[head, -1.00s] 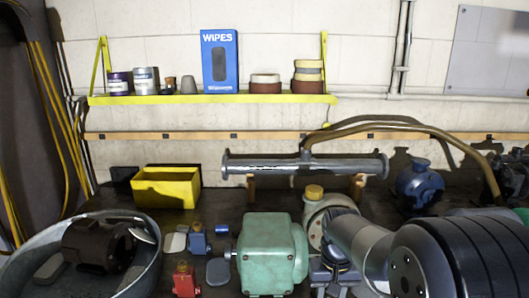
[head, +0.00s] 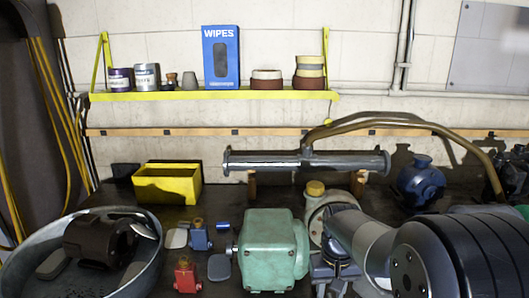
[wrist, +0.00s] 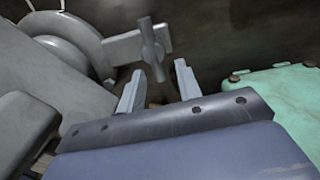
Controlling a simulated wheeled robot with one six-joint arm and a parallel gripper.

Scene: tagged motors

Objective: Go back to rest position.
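My gripper (wrist: 157,86) shows in the wrist view with its two pale grey fingers apart and nothing between them. A grey cross-shaped handle (wrist: 152,48) lies beyond the fingertips; I cannot tell whether they touch it. The green motor (head: 268,250) stands on the bench in the head view, left of my arm, and its edge shows at the right of the wrist view (wrist: 285,95). In the head view my arm comes in from the lower right and hides part of the grey machine with a yellow cap (head: 315,188); the fingers are not clear there.
A round metal tub (head: 150,272) holds a dark motor (head: 98,243). Small blue (head: 199,236) and red (head: 185,275) motors stand left of the green one. A yellow bin (head: 167,186), a pipe (head: 255,161) and a blue motor (head: 421,187) are behind. A yellow shelf (head: 215,97) hangs above.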

